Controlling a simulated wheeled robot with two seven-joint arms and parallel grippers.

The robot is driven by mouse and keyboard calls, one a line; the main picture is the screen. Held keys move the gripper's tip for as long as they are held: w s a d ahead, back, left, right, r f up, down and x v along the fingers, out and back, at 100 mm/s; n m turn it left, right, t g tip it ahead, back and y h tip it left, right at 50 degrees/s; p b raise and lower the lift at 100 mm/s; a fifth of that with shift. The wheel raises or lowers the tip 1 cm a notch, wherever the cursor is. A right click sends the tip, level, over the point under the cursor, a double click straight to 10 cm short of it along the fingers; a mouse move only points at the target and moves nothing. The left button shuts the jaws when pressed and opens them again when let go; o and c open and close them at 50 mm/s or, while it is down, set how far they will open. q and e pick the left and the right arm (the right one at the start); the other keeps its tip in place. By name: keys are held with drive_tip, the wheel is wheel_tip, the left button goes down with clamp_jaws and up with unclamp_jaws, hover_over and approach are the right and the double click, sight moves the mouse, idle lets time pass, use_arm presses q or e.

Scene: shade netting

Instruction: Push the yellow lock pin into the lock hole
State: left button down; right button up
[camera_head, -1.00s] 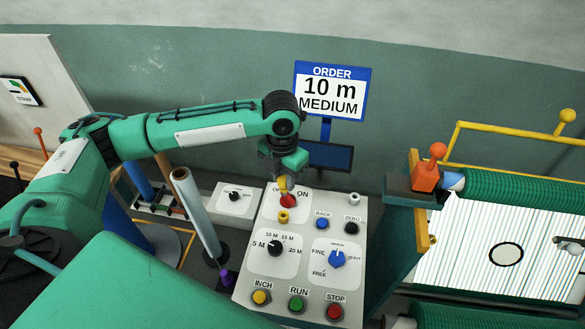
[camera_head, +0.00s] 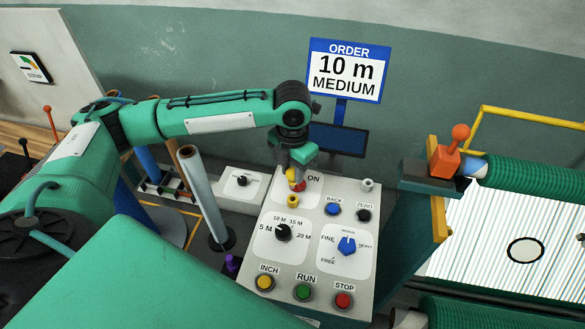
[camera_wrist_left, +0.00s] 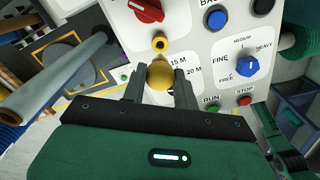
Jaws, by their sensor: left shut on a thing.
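The yellow lock pin (camera_head: 292,177) is held between the fingers of my left gripper (camera_head: 296,172), above the upper part of the control panel. In the left wrist view its round yellow head (camera_wrist_left: 160,75) sits between the two fingers of the left gripper (camera_wrist_left: 160,88). The lock hole, a yellow ring (camera_head: 293,201), is on the panel just below the red switch (camera_head: 300,186). In the left wrist view the ring (camera_wrist_left: 160,43) shows just beyond the pin, with a dark centre. The pin's tip is hidden. My right gripper is not in view.
The panel (camera_head: 285,258) carries a black length dial (camera_head: 283,232), a blue mode knob (camera_head: 347,245) and INCH, RUN (camera_head: 303,292) and STOP buttons. An order sign (camera_head: 346,70) stands behind it. A pale roll (camera_head: 200,195) stands left, a green roller machine (camera_head: 530,187) right.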

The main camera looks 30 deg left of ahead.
sight(293, 187)
use_arm(q)
drive_tip(key=shift+f+b, duration=0.45)
drive_tip(key=shift+f, duration=1.5)
drive_tip(key=shift+f+p, duration=0.75)
drive_tip(key=shift+f, duration=0.15)
drive_tip(key=shift+f, duration=0.35)
drive_tip(key=shift+f, duration=0.35)
drive_tip(key=shift+f, duration=0.1)
